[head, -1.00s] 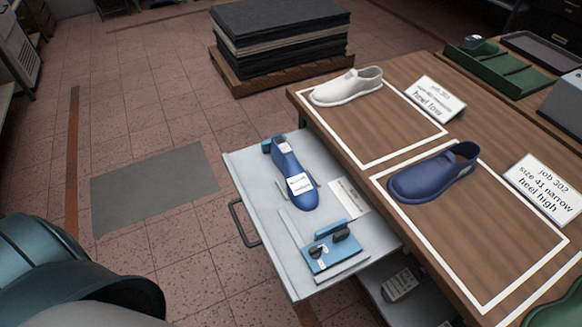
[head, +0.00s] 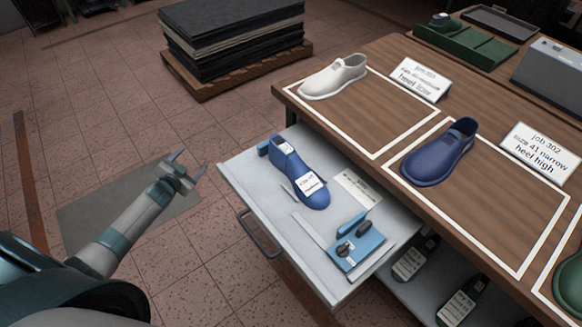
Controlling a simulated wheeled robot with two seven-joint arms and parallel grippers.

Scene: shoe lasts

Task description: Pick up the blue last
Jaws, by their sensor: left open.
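The blue last (head: 290,165) lies in the open, light grey drawer (head: 240,179) below the table. It has white labels on its top and instep, and its toe points toward the lower right. My left gripper (head: 192,168) is open and empty, left of the drawer over the floor. A clear gap lies between its fingers and the last. My right gripper is not in view.
A blue block with dark parts (head: 358,250) and a paper card (head: 357,189) lie in the drawer. On the wooden table (head: 375,103) stand a white shoe (head: 333,78), a dark blue shoe (head: 438,153) and job signs (head: 537,151). Dark lasts (head: 410,263) show below.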

